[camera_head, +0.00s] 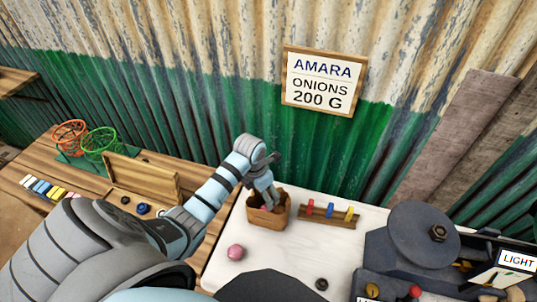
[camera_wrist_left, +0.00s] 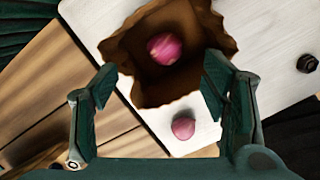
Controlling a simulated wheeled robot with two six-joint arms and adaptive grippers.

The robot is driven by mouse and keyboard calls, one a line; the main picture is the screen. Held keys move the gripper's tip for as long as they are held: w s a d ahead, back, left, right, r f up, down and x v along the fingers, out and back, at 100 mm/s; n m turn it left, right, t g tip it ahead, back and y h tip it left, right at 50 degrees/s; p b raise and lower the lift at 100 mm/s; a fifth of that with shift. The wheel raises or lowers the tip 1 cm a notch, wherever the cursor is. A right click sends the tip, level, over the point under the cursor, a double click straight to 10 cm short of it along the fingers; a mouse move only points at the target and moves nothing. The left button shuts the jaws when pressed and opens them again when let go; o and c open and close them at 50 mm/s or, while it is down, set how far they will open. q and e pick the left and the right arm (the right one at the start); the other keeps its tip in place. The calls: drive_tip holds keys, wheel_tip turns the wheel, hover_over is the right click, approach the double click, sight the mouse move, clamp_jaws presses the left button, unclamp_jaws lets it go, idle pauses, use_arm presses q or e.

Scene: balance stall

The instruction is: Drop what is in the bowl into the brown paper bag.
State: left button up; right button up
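The brown paper bag (camera_head: 279,217) stands open on the white board, and its mouth fills the upper middle of the left wrist view (camera_wrist_left: 152,92). A pink onion (camera_wrist_left: 165,47) shows inside the bag's mouth. Another pink onion (camera_head: 235,252) lies on the board in front of the bag; it also shows in the left wrist view (camera_wrist_left: 183,128). My left gripper (camera_head: 267,204) points down at the bag's mouth. Its fingers (camera_wrist_left: 159,82) are apart with nothing held between them. I cannot make out the bowl. My right gripper is not in view.
A wooden rack (camera_head: 328,220) with red, blue and yellow pieces stands right of the bag. A dark weight (camera_head: 321,284) lies on the board (camera_head: 290,253). A dark scale (camera_head: 412,236) stands at right. Wire baskets (camera_head: 100,141) and a wooden tray (camera_head: 142,177) are left.

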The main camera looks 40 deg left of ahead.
use_arm(q)
drive_tip(key=shift+s, duration=0.1)
wheel_tip(320, 180, up, 8)
drive_tip(key=s, duration=0.1)
drive_tip(key=shift+a+f, duration=0.2)
drive_tip(key=shift+f, duration=0.05)
idle(0.3)
